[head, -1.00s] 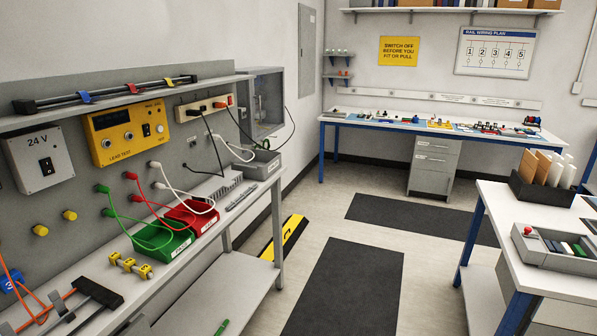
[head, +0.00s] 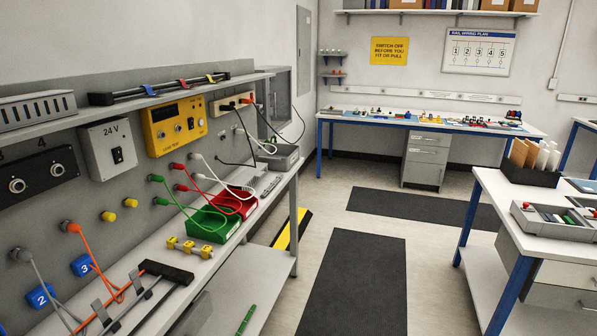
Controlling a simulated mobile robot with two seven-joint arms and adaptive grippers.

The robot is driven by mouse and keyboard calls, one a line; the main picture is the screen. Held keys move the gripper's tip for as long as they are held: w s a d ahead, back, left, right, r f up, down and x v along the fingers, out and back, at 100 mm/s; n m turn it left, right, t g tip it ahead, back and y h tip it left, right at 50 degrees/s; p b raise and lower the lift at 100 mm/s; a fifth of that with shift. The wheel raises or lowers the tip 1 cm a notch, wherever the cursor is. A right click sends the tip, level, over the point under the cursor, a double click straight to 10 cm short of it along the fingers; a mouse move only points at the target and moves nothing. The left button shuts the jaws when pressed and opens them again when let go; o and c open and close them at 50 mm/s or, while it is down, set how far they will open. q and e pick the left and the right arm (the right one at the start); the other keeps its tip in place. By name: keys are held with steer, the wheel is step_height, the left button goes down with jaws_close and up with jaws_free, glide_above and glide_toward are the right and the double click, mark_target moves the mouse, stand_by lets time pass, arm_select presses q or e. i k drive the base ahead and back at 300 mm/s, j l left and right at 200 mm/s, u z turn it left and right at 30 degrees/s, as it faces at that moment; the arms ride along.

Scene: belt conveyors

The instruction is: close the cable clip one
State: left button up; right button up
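Neither of my grippers is in view. No clip marked as one can be made out. At the lower left, several small grey upright pieces, perhaps clips, stand on the bench by an orange cable; one is a grey piece (head: 139,281) beside a black block (head: 165,272). I cannot tell whether they are open or shut. A row of yellow blocks (head: 190,247) sits further along the bench (head: 225,258). Blue tags numbered 2 (head: 40,297) and 3 (head: 86,265) hang near the grey and orange cables.
Green (head: 214,225) and red (head: 240,204) bins stand along the left bench. A yellow-and-black floor strip (head: 292,229) lies beside it. Dark mats (head: 355,285) cover the open floor. A white table (head: 535,215) stands at right and a blue-legged bench (head: 390,122) at the back.

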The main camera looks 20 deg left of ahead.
mark_target(100, 310)
steer(key=k+j, duration=0.4)
steer(key=j, duration=0.15)
steer(key=k+j, duration=0.8)
steer(key=j, duration=0.25)
